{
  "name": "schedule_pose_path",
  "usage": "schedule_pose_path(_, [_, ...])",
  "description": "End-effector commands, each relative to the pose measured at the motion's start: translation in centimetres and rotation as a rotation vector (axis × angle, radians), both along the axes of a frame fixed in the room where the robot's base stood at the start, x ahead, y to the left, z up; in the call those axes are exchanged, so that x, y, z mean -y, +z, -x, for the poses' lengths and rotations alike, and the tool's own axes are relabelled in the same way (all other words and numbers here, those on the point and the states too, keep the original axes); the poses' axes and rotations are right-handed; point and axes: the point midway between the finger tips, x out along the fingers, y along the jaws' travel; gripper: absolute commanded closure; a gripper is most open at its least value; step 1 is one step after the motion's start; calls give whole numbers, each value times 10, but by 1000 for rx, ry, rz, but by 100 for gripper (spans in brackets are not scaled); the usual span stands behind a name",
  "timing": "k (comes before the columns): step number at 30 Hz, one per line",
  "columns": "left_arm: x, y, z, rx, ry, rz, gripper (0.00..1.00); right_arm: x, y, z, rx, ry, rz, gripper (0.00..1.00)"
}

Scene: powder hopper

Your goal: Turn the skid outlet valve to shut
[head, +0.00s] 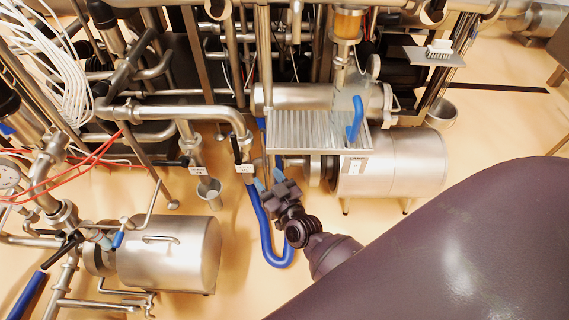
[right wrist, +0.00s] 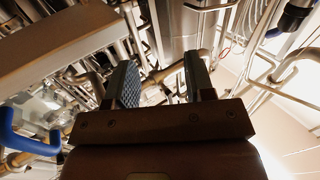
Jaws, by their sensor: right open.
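A valve with a black lever handle (head: 236,150) sits on the steel pipe at the middle of the head view, above a small white tag (head: 245,168). The tag is too small to read, so I cannot tell for sure that this is the skid outlet valve. My right gripper (head: 269,178) is just right of and below this tag, beside the blue hose. In the right wrist view its two fingers (right wrist: 162,80) stand apart with nothing held between them; pipework shows beyond. My left gripper is not in view.
A blue hose (head: 265,235) loops down to the floor. A ribbed steel tray (head: 310,130) with a blue-handled clear jug (head: 350,112) is above right. Steel motors stand at the lower left (head: 175,255) and right (head: 405,165). Another tag (head: 197,170) hangs left, above a steel cup (head: 209,190).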

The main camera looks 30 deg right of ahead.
Motion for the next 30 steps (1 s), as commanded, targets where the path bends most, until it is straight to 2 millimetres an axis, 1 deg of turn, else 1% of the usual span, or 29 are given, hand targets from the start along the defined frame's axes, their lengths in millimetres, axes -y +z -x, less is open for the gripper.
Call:
schedule_pose_path(1, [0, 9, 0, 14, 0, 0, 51, 2, 6, 7, -8, 12, 4, 51])
schedule_pose_path(3, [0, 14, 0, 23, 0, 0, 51, 3, 7, 17, -29, 29, 6, 51])
schedule_pose_path(7, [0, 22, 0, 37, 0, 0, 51, 5, 8, 33, -65, 53, 11, 51])
schedule_pose_path(12, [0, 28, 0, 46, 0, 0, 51, 7, 8, 45, -96, 69, 15, 51])
schedule_pose_path(17, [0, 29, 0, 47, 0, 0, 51, 7, 7, 49, -107, 75, 15, 51])
schedule_pose_path(30, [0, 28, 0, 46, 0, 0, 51, 7, 7, 49, -107, 75, 15, 51])
